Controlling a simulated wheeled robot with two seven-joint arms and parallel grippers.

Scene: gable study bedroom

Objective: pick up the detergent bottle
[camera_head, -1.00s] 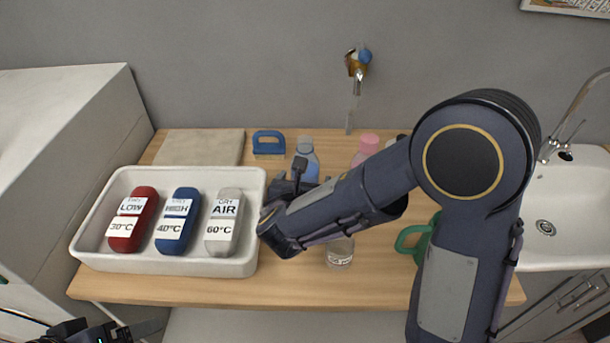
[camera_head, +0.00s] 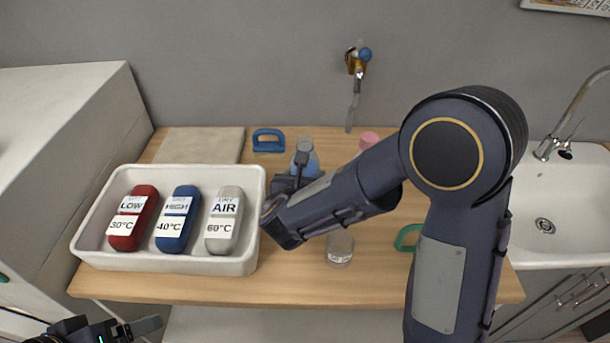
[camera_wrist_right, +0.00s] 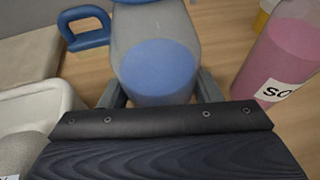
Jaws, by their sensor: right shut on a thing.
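The detergent bottle, a clear bottle with blue liquid (camera_head: 311,164), stands on the wooden counter behind my right arm. In the right wrist view the bottle (camera_wrist_right: 157,62) is between the two fingers of my right gripper (camera_wrist_right: 160,92), which is shut on it. In the head view my right gripper (camera_head: 296,172) is partly hidden by its own wrist, and the bottle's lower part is hidden too. My left gripper (camera_head: 132,331) is at the bottom left edge, away from the bottle; its jaw opening is unclear.
A pink bottle (camera_wrist_right: 282,55) stands right of the held one. A white tray (camera_head: 165,263) with red, blue and grey labelled bottles is on the left. A blue-handled brush (camera_head: 268,136), a glass jar (camera_head: 340,250) and a green handle (camera_head: 405,240) are nearby. The sink (camera_head: 575,215) is right.

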